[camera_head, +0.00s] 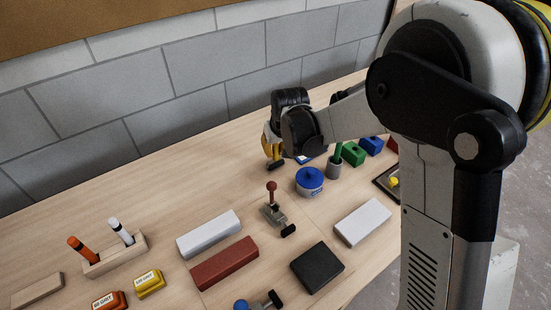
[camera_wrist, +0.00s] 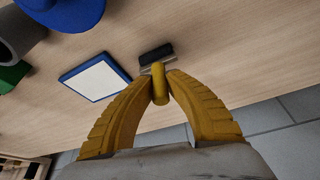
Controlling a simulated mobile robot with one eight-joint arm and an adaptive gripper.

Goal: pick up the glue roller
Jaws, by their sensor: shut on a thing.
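The glue roller (camera_wrist: 156,54) has a black roller head, a metal frame and a yellow handle. In the wrist view my gripper (camera_wrist: 160,84) is shut on the yellow handle, with one yellow finger on each side of it. The roller head sticks out past the fingertips. In the head view my gripper (camera_head: 270,147) is at the far side of the bench, and the black roller head (camera_head: 276,165) shows just below it. I cannot tell whether the roller head touches the bench top. The handle is mostly hidden there by my fingers.
A blue-rimmed white pad (camera_wrist: 95,77) lies close left of the roller in the wrist view. The bench left of my gripper is clear up to the block wall.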

